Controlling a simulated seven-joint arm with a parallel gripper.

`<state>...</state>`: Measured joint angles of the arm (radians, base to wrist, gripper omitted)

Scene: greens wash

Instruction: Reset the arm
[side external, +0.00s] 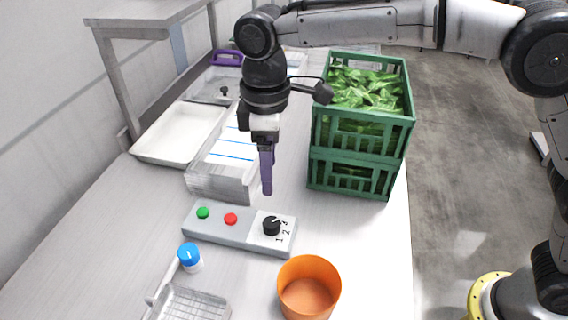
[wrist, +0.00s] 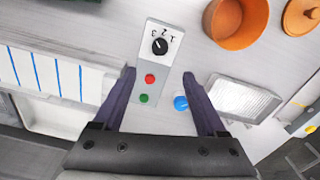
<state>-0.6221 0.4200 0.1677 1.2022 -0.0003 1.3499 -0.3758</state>
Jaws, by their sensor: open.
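My gripper (side external: 267,170) hangs fingers-down above the bench in the side external view, just behind a grey control panel (side external: 248,240). In the wrist view my gripper (wrist: 158,75) has its two purple fingers wide apart, with nothing between them but the view of the panel and bench below. The panel carries a green button (side external: 203,212), a red button (side external: 231,219) and a black knob (side external: 271,226) with numbers beside it. The panel also shows in the wrist view (wrist: 166,30). The fingers are apart from the panel.
Green crates (side external: 352,180) of leafy greens stand stacked at right. An orange pot (side external: 308,292), a blue-capped jar (side external: 190,258) and a wire basket (side external: 188,303) are at the front. A blue-striped unit (side external: 222,165) and a white tray (side external: 172,150) lie left. An orange lid (wrist: 300,15) is beside the pot.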

